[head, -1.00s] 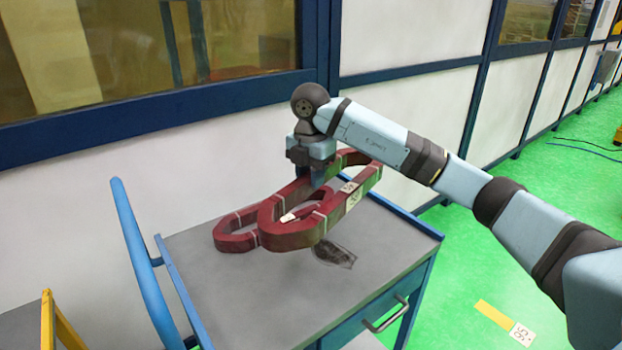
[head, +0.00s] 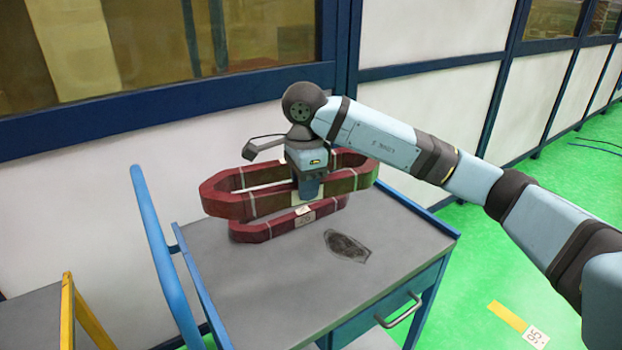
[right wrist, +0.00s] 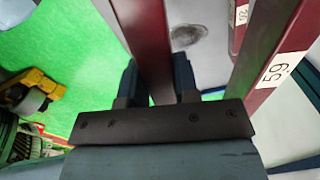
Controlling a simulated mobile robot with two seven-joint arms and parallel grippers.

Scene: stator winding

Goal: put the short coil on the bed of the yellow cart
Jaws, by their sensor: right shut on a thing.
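My right gripper (head: 308,192) is shut on the near long side of a dark red oblong coil (head: 255,203) with pale bands. It holds this coil roughly level above the blue cart. In the right wrist view one bar of the coil (right wrist: 145,40) runs between the fingers (right wrist: 156,85). A second dark red coil (head: 265,232), with a white label, lies below on the blue cart and is partly hidden by the held one. The held coil looks longer, but it is also higher. The yellow cart's frame (head: 67,312) and grey bed (head: 28,325) show at lower left, partly cut off.
The blue cart's grey top (head: 270,290) has bare room in front of the coils, with a dark stain (head: 346,246). Its blue upright handle (head: 160,255) stands between the coils and the yellow cart. A wall with windows is close behind.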

